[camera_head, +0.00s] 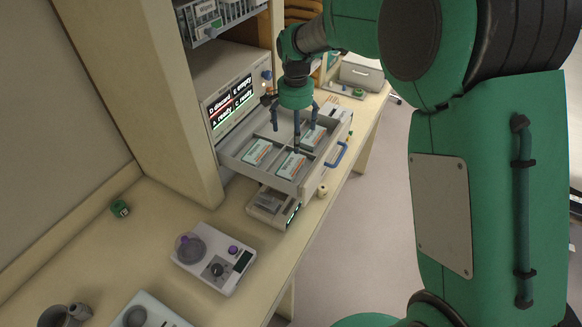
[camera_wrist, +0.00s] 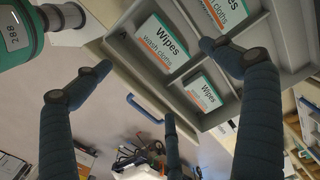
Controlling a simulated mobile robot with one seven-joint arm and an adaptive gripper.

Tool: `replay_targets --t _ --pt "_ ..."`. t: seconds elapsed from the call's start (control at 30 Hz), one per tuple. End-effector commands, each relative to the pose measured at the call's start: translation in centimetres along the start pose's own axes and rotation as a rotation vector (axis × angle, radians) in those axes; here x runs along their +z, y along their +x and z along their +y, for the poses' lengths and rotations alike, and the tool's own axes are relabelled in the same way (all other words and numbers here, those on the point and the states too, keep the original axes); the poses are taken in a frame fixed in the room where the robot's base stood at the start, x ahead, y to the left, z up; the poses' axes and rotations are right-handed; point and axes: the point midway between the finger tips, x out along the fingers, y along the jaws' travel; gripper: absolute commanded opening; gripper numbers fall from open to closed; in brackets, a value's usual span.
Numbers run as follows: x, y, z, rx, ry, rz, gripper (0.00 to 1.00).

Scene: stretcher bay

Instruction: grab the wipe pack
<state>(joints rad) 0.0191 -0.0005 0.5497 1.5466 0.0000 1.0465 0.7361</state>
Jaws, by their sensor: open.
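Several white wipe packs with teal and orange print lie in compartments of an open grey drawer (camera_head: 231,160). One pack (camera_head: 257,152) is at the left, one (camera_head: 291,165) at the front and one (camera_head: 313,136) at the right. In the wrist view, a large pack reads "Wipes wash cloths" (camera_wrist: 161,45), a similar pack (camera_wrist: 228,12) is at the top, and a smaller "Wipes" pack (camera_wrist: 205,92) lies below. My gripper (camera_head: 296,133) is open and empty above the drawer, fingers spread and pointing down.
The drawer has thin dividers and a blue handle (camera_head: 337,155) at its front. A screen (camera_head: 231,103) beside it reads "D discard, E empty, A ready, C ready". A scale-like device (camera_head: 213,262) stands on the counter (camera_head: 150,230). A tall cabinet panel (camera_head: 165,90) rises left of the drawer.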

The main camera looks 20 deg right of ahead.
Motion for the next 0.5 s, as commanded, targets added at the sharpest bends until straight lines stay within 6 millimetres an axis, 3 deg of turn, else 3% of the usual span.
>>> replay_targets --t 0.27,0.5 --pt "0.0 1.2 0.0 0.001 -0.001 -0.001 0.97" --pt "0.1 4.5 0.1 0.002 -0.001 -0.002 0.97"
